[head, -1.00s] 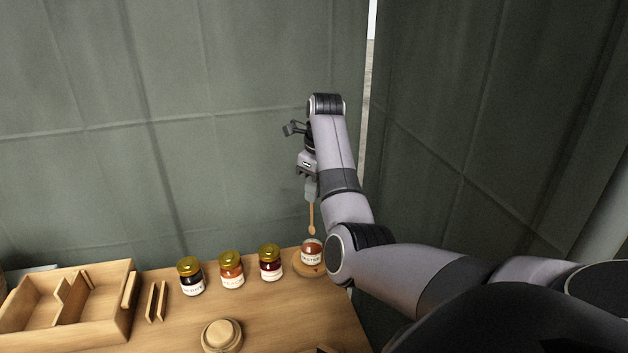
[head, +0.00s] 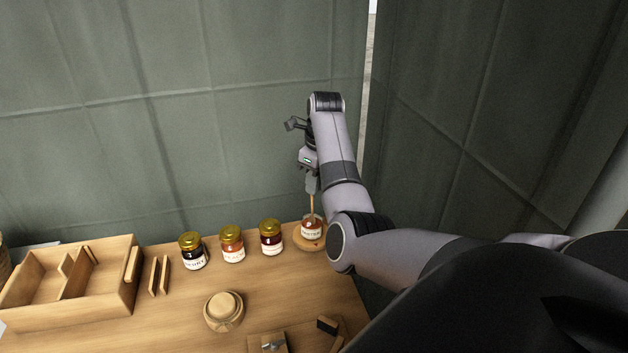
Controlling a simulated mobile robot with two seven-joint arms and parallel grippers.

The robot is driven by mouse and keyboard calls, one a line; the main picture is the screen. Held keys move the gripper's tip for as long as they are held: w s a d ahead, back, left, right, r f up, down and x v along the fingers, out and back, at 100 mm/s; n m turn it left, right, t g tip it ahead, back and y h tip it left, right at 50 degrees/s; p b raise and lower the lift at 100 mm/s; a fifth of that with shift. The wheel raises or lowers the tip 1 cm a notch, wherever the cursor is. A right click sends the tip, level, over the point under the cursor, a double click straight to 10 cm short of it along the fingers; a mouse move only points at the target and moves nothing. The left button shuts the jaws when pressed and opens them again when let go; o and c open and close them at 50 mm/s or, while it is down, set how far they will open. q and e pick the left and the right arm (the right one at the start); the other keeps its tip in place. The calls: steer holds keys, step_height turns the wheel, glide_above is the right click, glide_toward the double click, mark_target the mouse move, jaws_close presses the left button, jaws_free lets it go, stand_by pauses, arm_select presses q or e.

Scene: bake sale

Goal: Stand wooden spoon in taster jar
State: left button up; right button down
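The taster jar (head: 311,231), open and filled with amber-red contents, stands on a round wooden board (head: 304,243) at the table's far right corner. The wooden spoon (head: 312,206) is upright, with its lower end at the jar's mouth and seemingly inside it. How deep it reaches is hard to tell. My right gripper (head: 311,184) is above the jar, pointing down, shut on the upper end of the spoon. My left gripper is not in view.
Three gold-lidded jam jars (head: 193,251) stand in a row left of the taster jar. A wooden divided crate (head: 125,290) is at left, with thin wooden slats (head: 159,275) beside it. A round wooden piece (head: 224,311) lies in front. A dark fabric wall rises behind the table.

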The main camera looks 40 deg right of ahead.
steer(key=c, duration=1.2)
jaws_free()
steer(key=shift+s+d+r, duration=0.1)
steer(key=shift+s+r, duration=0.05)
steer(key=shift+r, duration=1.05)
steer(key=shift+s+r, duration=0.2)
steer(key=shift+r, duration=1)
steer(key=shift+s+d+r, duration=0.1)
steer(key=shift+s+r, duration=0.05)
steer(key=shift+r, duration=1.05)
steer(key=shift+a+f, duration=0.1)
